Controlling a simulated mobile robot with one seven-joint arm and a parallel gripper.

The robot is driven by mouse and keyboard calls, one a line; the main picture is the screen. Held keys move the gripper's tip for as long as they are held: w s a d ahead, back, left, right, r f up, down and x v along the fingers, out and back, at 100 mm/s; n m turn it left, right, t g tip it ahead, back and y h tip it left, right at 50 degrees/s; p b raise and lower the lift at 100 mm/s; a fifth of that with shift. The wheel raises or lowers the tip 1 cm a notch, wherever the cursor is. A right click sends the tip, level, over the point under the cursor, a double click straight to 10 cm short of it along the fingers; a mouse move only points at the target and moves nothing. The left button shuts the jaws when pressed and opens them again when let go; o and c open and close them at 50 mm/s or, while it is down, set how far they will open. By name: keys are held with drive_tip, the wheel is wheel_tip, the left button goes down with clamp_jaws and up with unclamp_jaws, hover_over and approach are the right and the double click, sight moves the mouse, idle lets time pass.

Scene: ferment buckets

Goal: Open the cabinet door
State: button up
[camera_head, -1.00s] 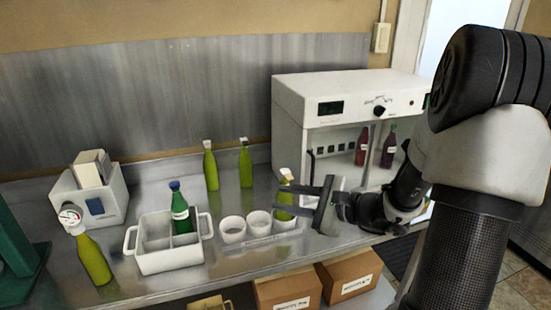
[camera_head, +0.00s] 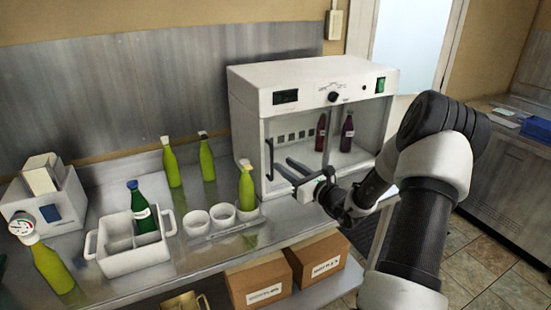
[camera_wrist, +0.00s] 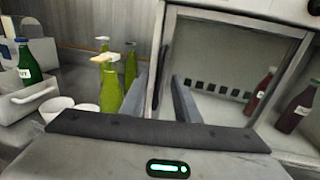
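The white cabinet (camera_head: 249,100) stands at the back right of the bench. Its glass-fronted door (camera_head: 290,150) looks shut, with a dark upright handle (camera_head: 270,160) at its left edge. My gripper (camera_head: 283,167) is in front of the door's left part, close to the handle, with its fingers apart and pointing at the cabinet. In the wrist view my gripper (camera_wrist: 159,82) is open, and the door's left edge lies between and beyond the fingers. I cannot tell whether a finger touches the handle.
Two dark red bottles (camera_head: 347,131) stand behind the glass. A yellow-green bottle (camera_head: 246,187) stands in a cup holder close left of my gripper, beside white cups (camera_head: 222,213). A white caddy (camera_head: 125,241) is further left. Cardboard boxes (camera_head: 316,258) sit on the lower shelf.

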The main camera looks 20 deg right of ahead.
drive_tip(key=x, duration=0.6)
drive_tip(key=shift+c, duration=0.5)
clamp_jaws()
